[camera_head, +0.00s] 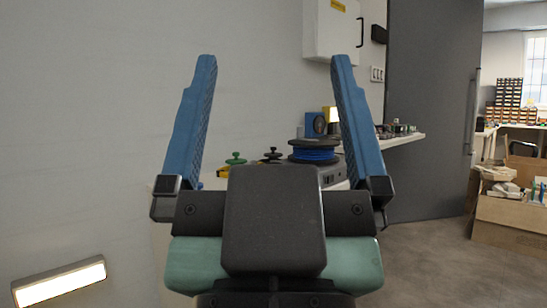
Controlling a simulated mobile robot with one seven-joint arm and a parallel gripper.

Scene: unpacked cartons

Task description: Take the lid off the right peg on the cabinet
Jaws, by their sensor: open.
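My gripper (273,62) fills the middle of the view. Its two blue fingers point up and stand wide apart, with nothing between them. Beyond it, low between the fingers, is a pale surface with small items. A green knobbed piece (235,159) and a black knobbed piece (273,155) sit there side by side. They look like lids, but they are small and partly hidden by my gripper's body. A white wall cabinet (331,30) hangs at the top, partly cut off by the frame. I cannot make out any peg on it.
A shelf (400,138) with small parts runs right. A dark door (430,100) stands beside it. Cartons (510,222) are on the floor at right. A lit lamp (60,282) is at lower left.

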